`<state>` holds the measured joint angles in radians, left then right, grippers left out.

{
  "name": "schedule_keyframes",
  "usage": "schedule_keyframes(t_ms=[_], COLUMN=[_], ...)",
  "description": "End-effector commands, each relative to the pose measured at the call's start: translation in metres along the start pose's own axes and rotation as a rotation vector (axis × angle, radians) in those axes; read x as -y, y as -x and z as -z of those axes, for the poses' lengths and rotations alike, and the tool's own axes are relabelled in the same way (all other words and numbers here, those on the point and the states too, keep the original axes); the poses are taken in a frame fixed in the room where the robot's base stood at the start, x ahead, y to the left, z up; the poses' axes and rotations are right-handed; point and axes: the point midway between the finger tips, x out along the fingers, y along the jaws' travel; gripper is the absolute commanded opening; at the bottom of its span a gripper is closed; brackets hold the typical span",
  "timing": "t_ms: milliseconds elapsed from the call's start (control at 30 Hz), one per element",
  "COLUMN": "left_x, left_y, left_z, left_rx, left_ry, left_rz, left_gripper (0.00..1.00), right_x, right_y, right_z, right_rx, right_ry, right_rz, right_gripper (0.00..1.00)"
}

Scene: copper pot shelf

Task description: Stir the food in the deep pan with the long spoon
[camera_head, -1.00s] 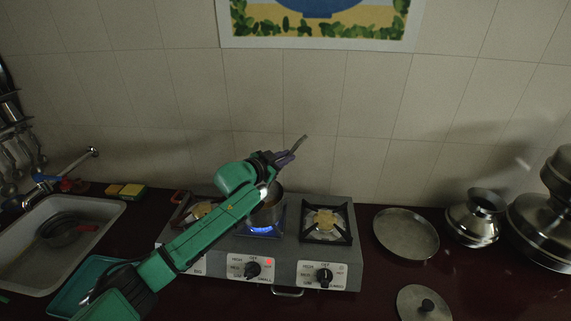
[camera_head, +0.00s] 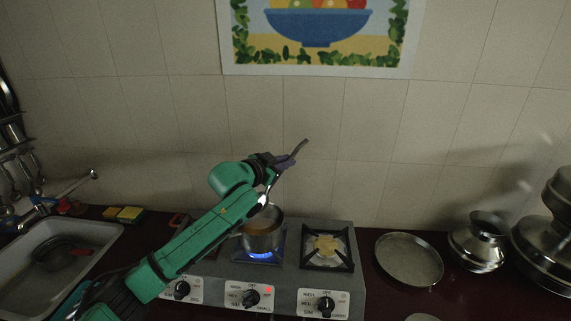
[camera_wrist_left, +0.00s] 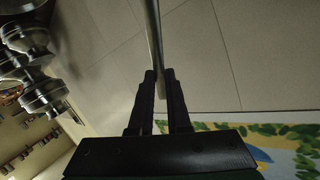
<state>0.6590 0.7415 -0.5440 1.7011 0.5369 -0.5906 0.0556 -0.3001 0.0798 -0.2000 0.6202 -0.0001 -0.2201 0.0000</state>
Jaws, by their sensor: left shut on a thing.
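The deep pan (camera_head: 262,240) is a small metal pot on the lit middle burner, with brownish food (camera_head: 261,224) inside. My left gripper (camera_head: 284,162) is above the pan, shut on the long spoon (camera_head: 299,150). The spoon's handle end sticks up to the right of the fingers, and its shaft runs down towards the pan. My arm hides part of the pan's left side, and the spoon's bowl cannot be seen clearly. In the left wrist view the spoon's shaft (camera_wrist_left: 154,40) stands between the fingertips (camera_wrist_left: 160,78). My right gripper is not in view.
The stove (camera_head: 215,290) has control knobs along its front, and its right burner (camera_head: 327,246) is empty. A round metal plate (camera_head: 409,260) and shiny metal pots (camera_head: 478,243) stand to the right. A sink (camera_head: 100,240) is at the left, with sponges (camera_head: 124,214) behind. The tiled wall is close behind the stove.

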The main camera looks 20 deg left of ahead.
Motion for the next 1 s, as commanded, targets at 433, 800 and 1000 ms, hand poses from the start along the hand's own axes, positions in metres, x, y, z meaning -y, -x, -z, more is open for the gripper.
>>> schedule_keyframes(t_ms=[433, 800, 1000], left_x=[0.002, 0.016, 0.017], left_y=[0.001, 0.01, 0.011], left_z=[0.004, 0.044, 0.046], left_rx=[-0.002, -0.002, 0.0], left_ry=[-0.001, 0.0, 0.0], left_rz=[0.001, 0.001, 0.0], left_gripper=[0.0, 0.0, 0.0], right_x=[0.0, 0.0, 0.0], right_y=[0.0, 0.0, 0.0], right_z=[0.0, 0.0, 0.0], right_rx=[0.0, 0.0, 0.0], right_ry=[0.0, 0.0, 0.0], right_rz=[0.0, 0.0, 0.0], right_gripper=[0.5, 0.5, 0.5])
